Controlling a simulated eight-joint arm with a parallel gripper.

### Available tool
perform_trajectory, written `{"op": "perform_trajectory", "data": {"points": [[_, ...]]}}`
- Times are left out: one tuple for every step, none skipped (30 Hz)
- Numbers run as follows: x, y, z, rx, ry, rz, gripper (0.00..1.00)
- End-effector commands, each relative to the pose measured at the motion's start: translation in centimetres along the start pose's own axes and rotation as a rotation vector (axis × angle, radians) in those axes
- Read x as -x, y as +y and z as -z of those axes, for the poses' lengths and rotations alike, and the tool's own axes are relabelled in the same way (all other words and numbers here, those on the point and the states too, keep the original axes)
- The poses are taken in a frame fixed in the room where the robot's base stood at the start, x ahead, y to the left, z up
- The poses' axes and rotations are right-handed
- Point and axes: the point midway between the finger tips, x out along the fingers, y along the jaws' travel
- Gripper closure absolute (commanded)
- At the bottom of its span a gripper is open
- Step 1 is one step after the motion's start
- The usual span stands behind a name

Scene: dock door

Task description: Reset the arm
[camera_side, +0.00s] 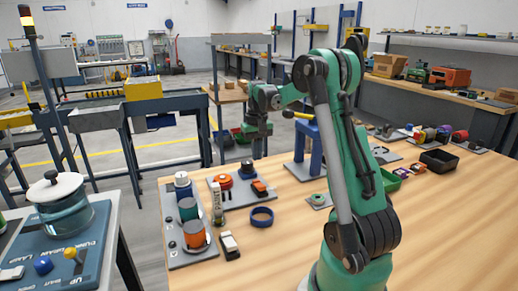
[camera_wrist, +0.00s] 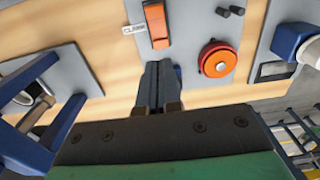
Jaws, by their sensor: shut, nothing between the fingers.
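My arm (camera_side: 330,130) is green and stands on the wooden table (camera_side: 300,240), reaching left with its wrist pointing down. My gripper (camera_side: 258,152) hangs above the far left part of the table, over a grey control plate (camera_side: 236,196). In the wrist view the dark fingers (camera_wrist: 160,75) are together with nothing between them. Beyond the tips are an orange switch (camera_wrist: 156,26) beside a label reading "CLAMP" and a round red-orange button (camera_wrist: 217,60). The fingers look apart from both.
A blue stand (camera_side: 302,145) is close to the right of my gripper. A blue ring (camera_side: 262,217) and a plate with orange and green cylinders (camera_side: 195,234) are nearer. Black (camera_side: 438,161) and green (camera_side: 389,181) trays are at right. A lidded glass pot (camera_side: 62,213) stands on another table.

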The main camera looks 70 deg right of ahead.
Motion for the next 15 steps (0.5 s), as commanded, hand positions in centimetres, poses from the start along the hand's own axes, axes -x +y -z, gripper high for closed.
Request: {"op": "perform_trajectory", "data": {"points": [[0.2,0.0,0.0,0.000,0.000,0.000,1.00],[0.2,0.0,0.0,0.000,0.000,0.000,1.00],[0.3,0.0,0.0,0.000,0.000,0.000,1.00],[0.3,0.0,0.0,0.000,0.000,0.000,1.00],[0.3,0.0,0.0,0.000,0.000,0.000,1.00],[0.3,0.0,0.0,0.000,0.000,0.000,1.00],[0.3,0.0,0.0,0.000,0.000,0.000,1.00],[0.3,0.0,0.0,0.000,0.000,0.000,1.00],[0.3,0.0,0.0,0.000,0.000,0.000,1.00],[0.3,0.0,0.0,0.001,0.001,0.000,1.00],[0.3,-0.2,-0.1,0.004,0.003,0.000,1.00],[0.5,-0.5,-0.2,0.011,0.008,0.000,1.00],[0.7,-0.9,-0.3,0.021,0.014,0.000,1.00],[0.9,-1.4,-0.5,0.034,0.023,-0.001,1.00],[1.3,-2.4,-0.8,0.057,0.041,-0.001,1.00]]}}
